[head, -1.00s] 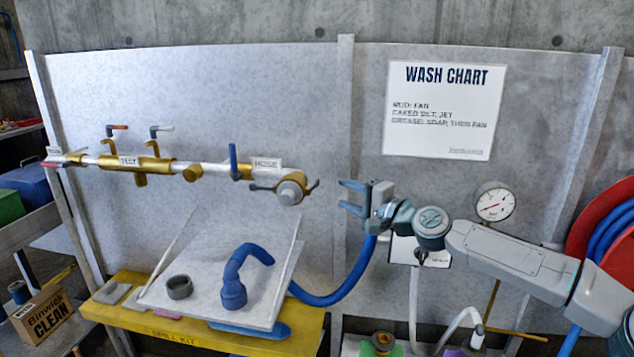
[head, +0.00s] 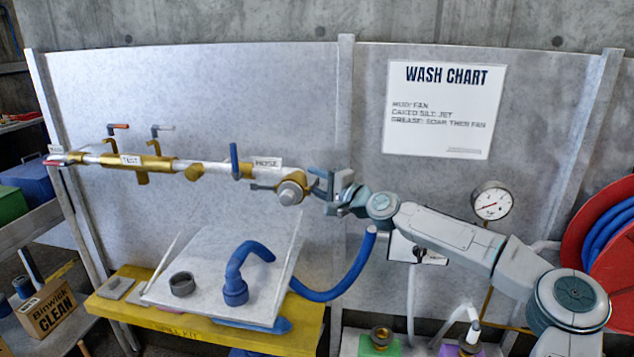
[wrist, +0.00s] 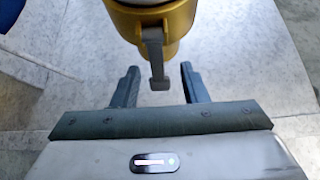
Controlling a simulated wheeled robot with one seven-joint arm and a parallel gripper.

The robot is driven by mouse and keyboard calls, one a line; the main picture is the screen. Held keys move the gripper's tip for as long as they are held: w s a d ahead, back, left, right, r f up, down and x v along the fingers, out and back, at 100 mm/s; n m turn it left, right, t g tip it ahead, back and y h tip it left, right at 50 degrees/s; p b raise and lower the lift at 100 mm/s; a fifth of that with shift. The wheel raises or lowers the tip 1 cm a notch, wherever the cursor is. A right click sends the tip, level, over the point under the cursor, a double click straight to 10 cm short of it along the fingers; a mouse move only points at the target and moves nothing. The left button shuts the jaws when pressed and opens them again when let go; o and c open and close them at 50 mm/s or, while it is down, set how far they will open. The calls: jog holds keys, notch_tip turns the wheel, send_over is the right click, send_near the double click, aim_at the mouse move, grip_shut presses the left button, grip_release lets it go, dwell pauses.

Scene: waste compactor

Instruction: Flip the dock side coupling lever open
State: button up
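The brass coupling (head: 290,189) with a grey cap sits at the right end of the wall pipe, below the HOSE label. A grey lever (head: 262,187) sticks out on its left side; the lever on its right side is partly hidden by my gripper. My gripper (head: 326,188) is at the coupling's right side. In the wrist view, a grey lever (wrist: 156,62) extends from the brass body (wrist: 165,22), its tip between my two spread fingers. A gap shows on both sides of the lever. Which lever is the dock side one is not marked.
A blue valve handle (head: 234,160) stands on the pipe left of the coupling. A blue hose (head: 340,290) hangs below my gripper. A pressure gauge (head: 491,201) is at the right. A tilted board (head: 205,265) stands on the yellow shelf (head: 170,318).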

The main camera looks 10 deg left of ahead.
jog(key=shift+c, duration=0.3)
grip_shut()
jog(key=shift+d+m+t+b, duration=0.1)
jog(key=shift+m+t+b, duration=0.2)
jog(key=shift+t+b, duration=0.1)
jog(key=t+h, duration=0.1)
jog(key=m+t+b, duration=0.1)
jog(key=d+m+h+b, duration=0.1)
jog(key=shift+s+f+t+h, duration=0.15)
jog(key=shift+s+t+h, duration=0.15)
jog(key=shift+t, duration=0.1)
jog(key=shift+s+d+r+m+t+h+b, duration=0.1)
jog(key=shift+s+d+m+t+h+b, duration=0.6)
jog(key=shift+m+h, duration=1.95)
jog(key=shift+s+d+r+m+t+h+b, duration=0.1)
jog(key=shift+s+d+m+t+h+b, duration=0.55)
jog(key=shift+m+h, duration=2)
jog(key=shift+s+d+m+t+h+b, duration=0.4)
jog(key=shift+s+m+t+h, duration=0.55)
jog(key=shift+h, duration=3.05)
jog(key=shift+s+m, duration=0.1)
jog(key=shift+m, duration=0.25)
